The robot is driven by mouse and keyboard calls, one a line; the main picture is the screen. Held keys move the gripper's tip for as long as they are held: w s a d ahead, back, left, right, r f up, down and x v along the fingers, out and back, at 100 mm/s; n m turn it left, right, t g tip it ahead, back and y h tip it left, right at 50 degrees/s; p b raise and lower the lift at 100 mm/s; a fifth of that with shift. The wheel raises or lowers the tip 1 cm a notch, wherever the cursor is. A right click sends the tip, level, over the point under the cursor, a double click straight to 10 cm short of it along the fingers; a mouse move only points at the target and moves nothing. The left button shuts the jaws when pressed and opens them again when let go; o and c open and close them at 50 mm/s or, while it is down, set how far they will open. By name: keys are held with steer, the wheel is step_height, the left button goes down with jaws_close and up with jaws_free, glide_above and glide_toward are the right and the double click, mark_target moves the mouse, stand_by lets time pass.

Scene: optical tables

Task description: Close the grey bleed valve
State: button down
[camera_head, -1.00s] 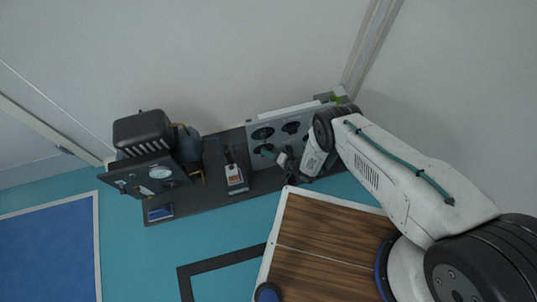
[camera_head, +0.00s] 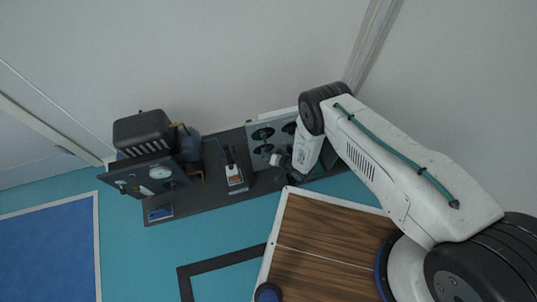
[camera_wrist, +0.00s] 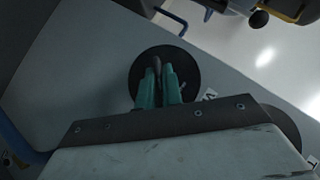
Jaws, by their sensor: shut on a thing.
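My gripper (camera_wrist: 157,84) is shut, its two teal fingers on either side of a thin dark grey handle (camera_wrist: 157,62). The handle stands in front of a round black disc (camera_wrist: 190,66) on a grey panel. I take this to be the bleed valve, but its name cannot be read. A small white tag beside the disc is only partly readable. In the head view my gripper (camera_head: 283,161) is at the lower part of the valve panel (camera_head: 278,141); my wrist hides the panel's right side and the held handle.
Several black round knobs sit on the panel, one at upper left (camera_head: 262,133). Left of it are an orange-and-white device (camera_head: 234,174) and a dark machine with a gauge (camera_head: 160,172). A wooden-topped surface (camera_head: 325,235) lies in front.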

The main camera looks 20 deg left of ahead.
steer(key=h, duration=0.1)
steer(key=n+t+h, duration=0.1)
steer(key=n+h, duration=0.1)
steer(key=h, duration=0.1)
steer(key=shift+s+a+r+t, duration=0.15)
steer(key=shift+a+t, duration=0.1)
steer(key=shift+t, duration=0.05)
steer(key=shift+n+t+h, duration=0.7)
steer(key=shift+n+h, duration=0.2)
steer(key=shift+h, duration=0.2)
steer(key=c, duration=1.6)
jaws_free()
steer(key=shift+o, duration=0.2)
steer(key=v, duration=0.7)
steer(key=shift+s+r, duration=0.25)
steer(key=shift+s, duration=0.05)
